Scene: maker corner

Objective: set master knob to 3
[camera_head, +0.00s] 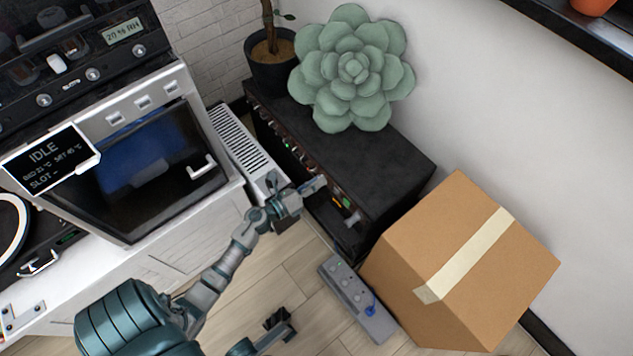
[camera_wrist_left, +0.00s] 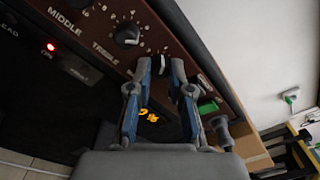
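The amplifier (camera_head: 385,160) is a black box on the floor with a brown front panel of knobs. My left gripper (camera_head: 318,185) is at this panel, near its right-hand end. In the left wrist view its two fingers (camera_wrist_left: 161,68) stand close on either side of a dark knob (camera_wrist_left: 160,66) with a pale mark. This knob sits right of the knob labelled TREBLE (camera_wrist_left: 127,34). The fingers seem to touch it; its label and scale are largely hidden, so its setting cannot be read. My right gripper (camera_head: 278,325) is low in the head view, away from the amplifier; its opening is unclear.
A white cabinet machine with an IDLE display (camera_head: 45,158) is at left. A green light (camera_wrist_left: 208,107) and plug are beside the fingers.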

